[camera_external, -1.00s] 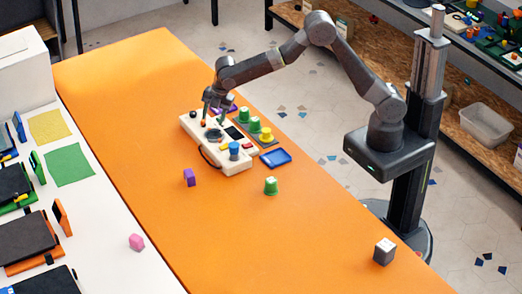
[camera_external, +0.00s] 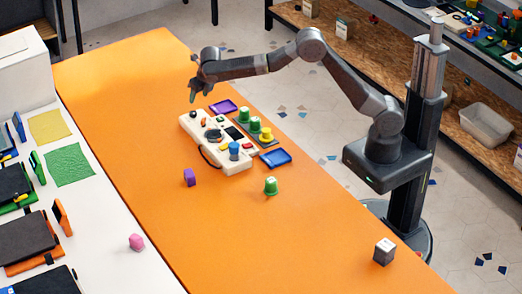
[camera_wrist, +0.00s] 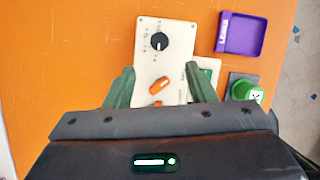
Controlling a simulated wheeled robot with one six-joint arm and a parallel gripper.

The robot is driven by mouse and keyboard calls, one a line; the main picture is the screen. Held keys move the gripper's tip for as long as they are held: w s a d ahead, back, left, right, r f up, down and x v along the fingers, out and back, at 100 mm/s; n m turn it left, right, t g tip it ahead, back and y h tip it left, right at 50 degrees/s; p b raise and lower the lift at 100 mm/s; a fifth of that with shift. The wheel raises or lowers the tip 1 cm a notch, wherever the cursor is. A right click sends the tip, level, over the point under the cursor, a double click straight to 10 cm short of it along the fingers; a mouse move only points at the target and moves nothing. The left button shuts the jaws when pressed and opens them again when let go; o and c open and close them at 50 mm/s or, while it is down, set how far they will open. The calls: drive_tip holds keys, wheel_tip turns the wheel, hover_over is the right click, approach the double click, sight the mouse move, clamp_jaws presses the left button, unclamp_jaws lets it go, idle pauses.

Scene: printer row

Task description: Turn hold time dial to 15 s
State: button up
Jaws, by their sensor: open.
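The cream control panel (camera_external: 228,157) lies on the orange table. A small black dial (camera_external: 193,114) is at its far left end. The wrist view shows this dial (camera_wrist: 159,42) with marks around it and a white pointer line aimed toward the bottom of the picture. The printed labels are too small to read, so I cannot tell the setting or whether this is the hold time dial. My gripper (camera_wrist: 160,80) is open and empty, its green fingers spread. In the external view, my gripper (camera_external: 193,98) is raised above the panel's far end, apart from it.
The panel also carries orange switches (camera_wrist: 160,87), a large dark round part (camera_external: 214,135) and a blue knob (camera_external: 234,148). A purple tray (camera_wrist: 241,33), green pieces (camera_external: 243,115) and a blue tray (camera_external: 276,158) lie beside it. A purple block (camera_external: 189,177) stands in front. The table's left side is clear.

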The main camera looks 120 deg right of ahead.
sight(193, 113)
drive_tip(key=x, duration=1)
drive_tip(key=shift+a, duration=0.1)
drive_tip(key=shift+c, duration=0.2)
drive_tip(key=c, duration=0.9)
